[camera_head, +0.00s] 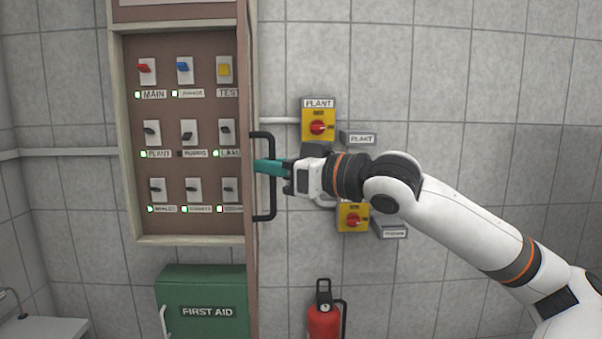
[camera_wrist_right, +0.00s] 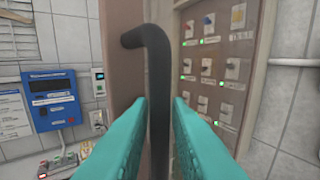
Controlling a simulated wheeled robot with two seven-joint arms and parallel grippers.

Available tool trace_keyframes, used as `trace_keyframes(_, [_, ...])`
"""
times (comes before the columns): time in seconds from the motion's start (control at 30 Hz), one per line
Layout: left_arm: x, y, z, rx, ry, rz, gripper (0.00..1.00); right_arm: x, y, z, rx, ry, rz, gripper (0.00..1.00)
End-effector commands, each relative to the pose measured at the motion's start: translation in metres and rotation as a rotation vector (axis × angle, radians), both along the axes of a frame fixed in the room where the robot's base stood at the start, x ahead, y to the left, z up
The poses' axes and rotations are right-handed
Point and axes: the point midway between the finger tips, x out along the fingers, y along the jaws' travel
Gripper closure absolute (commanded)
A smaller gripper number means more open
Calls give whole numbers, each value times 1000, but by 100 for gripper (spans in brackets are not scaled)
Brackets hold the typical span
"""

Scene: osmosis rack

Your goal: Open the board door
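The board door (camera_head: 249,90) stands swung out, seen nearly edge-on at the right side of the switch board. Its black bar handle (camera_head: 264,134) is on the side facing right. My right gripper (camera_head: 270,167) has its teal fingers around the upright bar of this handle. In the right wrist view the handle (camera_wrist_right: 158,75) runs between the two fingertips, with little room on either side, so the gripper looks shut on it. The near finger hides part of the bar in the head view. My left gripper is not in view.
The board (camera_head: 125,120) shows rows of switches. A green first aid box (camera_head: 208,285) hangs below it. Yellow switch boxes (camera_head: 318,113) are on the wall behind my right arm, and a red extinguisher (camera_head: 324,321) is below. A blue device (camera_wrist_right: 52,99) shows in the wrist view.

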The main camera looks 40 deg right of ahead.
Motion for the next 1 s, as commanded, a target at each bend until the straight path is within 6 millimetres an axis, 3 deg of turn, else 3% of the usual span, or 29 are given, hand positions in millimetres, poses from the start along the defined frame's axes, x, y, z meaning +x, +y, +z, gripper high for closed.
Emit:
trace_keyframes(0.23, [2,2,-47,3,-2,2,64,-22,-6,-10,-3,-4,-1,83])
trace_keyframes(0.5, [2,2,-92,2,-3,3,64,-72,-20,-8,1,-8,2,83])
trace_keyframes(0.7, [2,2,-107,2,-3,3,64,-102,-29,-4,2,-2,1,83])
trace_keyframes(1.0, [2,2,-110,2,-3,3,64,-113,-32,-1,0,1,2,83])
